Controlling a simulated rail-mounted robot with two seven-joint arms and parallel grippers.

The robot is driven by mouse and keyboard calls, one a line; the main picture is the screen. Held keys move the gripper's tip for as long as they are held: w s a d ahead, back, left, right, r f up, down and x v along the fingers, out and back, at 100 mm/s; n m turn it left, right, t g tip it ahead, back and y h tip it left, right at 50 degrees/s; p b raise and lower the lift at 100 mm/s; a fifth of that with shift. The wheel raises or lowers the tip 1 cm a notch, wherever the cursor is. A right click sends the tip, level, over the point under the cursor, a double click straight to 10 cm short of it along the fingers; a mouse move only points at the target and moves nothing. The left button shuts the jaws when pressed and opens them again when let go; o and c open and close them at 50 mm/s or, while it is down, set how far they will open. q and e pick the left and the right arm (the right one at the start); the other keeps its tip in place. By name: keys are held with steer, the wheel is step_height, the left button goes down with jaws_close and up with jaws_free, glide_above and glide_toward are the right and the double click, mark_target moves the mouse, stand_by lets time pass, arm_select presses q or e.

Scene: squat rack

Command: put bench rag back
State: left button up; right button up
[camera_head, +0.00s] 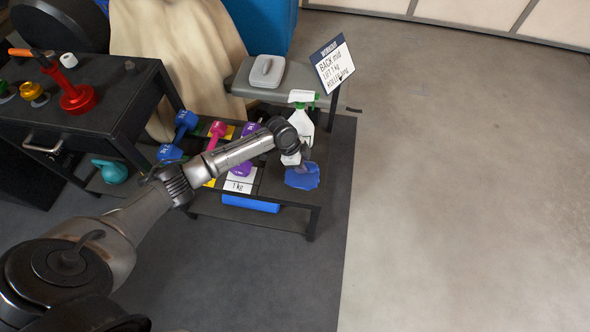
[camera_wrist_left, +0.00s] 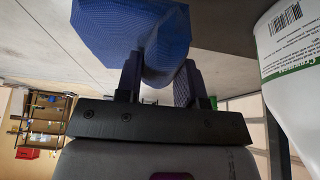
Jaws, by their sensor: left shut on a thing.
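The blue bench rag (camera_head: 303,178) is at the right end of the low dumbbell rack (camera_head: 272,190), just in front of the white spray bottle (camera_head: 302,122). My left gripper (camera_head: 304,160) is at the rag. In the left wrist view, my left gripper (camera_wrist_left: 157,78) is shut on the rag (camera_wrist_left: 125,22), which bulges out between and beyond the fingers. I cannot tell whether the rag touches the rack surface. The spray bottle also shows close on the right of the wrist view (camera_wrist_left: 292,75). My right gripper is not in view.
Blue (camera_head: 187,119), pink (camera_head: 217,131) and purple dumbbells lie on the rack, left of the rag. A grey upper shelf behind holds a pale lidded box (camera_head: 267,70) and a workout sign (camera_head: 333,64). A dark cart (camera_head: 100,115) stands left. The floor right is clear.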

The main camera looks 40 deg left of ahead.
arm_select(q)
steer(key=a+f, duration=0.1)
steer(key=a, duration=0.1)
steer(key=shift+a+f+b, duration=0.35)
steer(key=shift+a+b, duration=0.05)
steer(key=shift+f+b, duration=1.1)
steer(key=shift+f, duration=0.9)
steer(key=shift+f, duration=0.15)
steer(key=o, duration=0.8)
steer(key=shift+o, duration=0.2)
